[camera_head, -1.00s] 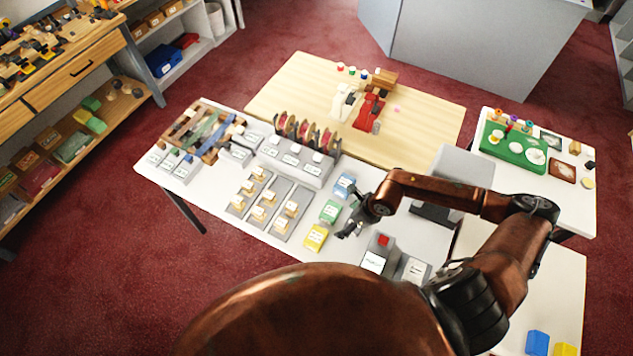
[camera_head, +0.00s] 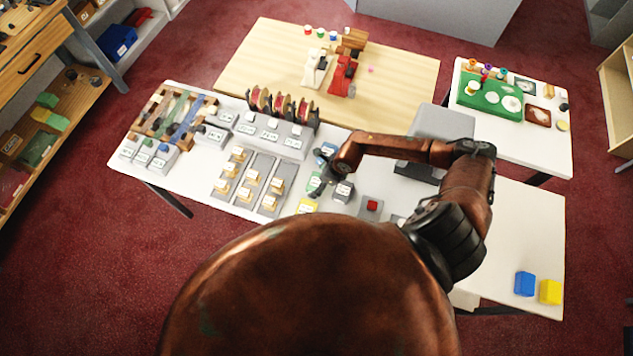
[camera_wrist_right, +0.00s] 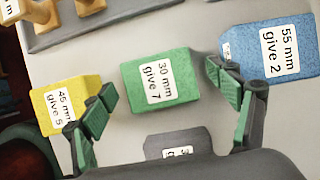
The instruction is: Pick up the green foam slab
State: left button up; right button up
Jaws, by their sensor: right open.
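The green foam slab (camera_wrist_right: 160,85) lies on the white table in the right wrist view, with a white label reading "30 mm give 7". In the head view the slab (camera_head: 314,181) is partly hidden by my right gripper (camera_head: 321,189). In the right wrist view my right gripper (camera_wrist_right: 161,84) is open, its green-padded fingers on either side of the slab, with visible gaps. I cannot tell how high the fingertips are above the table. My left gripper is in neither view.
A yellow slab (camera_wrist_right: 66,103) lies close to the left finger and a blue slab (camera_wrist_right: 266,62) close to the right one. A dark grey labelled block (camera_wrist_right: 178,143) sits just below the green slab. A block with a red top (camera_head: 370,207) stands to the right.

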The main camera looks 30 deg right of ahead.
jog(key=shift+s+r, duration=0.1)
jog(key=shift+s, duration=0.15)
jog(key=shift+w, duration=0.2)
jog(key=shift+c, duration=1.2)
jog(key=shift+s, duration=0.15)
jog(key=c, duration=0.8)
pick_arm(q)
jog(key=shift+s, duration=0.25)
pick_arm(e)
jog(key=shift+c, duration=0.4)
pick_arm(q)
jog(key=shift+w+d, duration=0.1)
pick_arm(e)
jog(key=shift+c, duration=0.2)
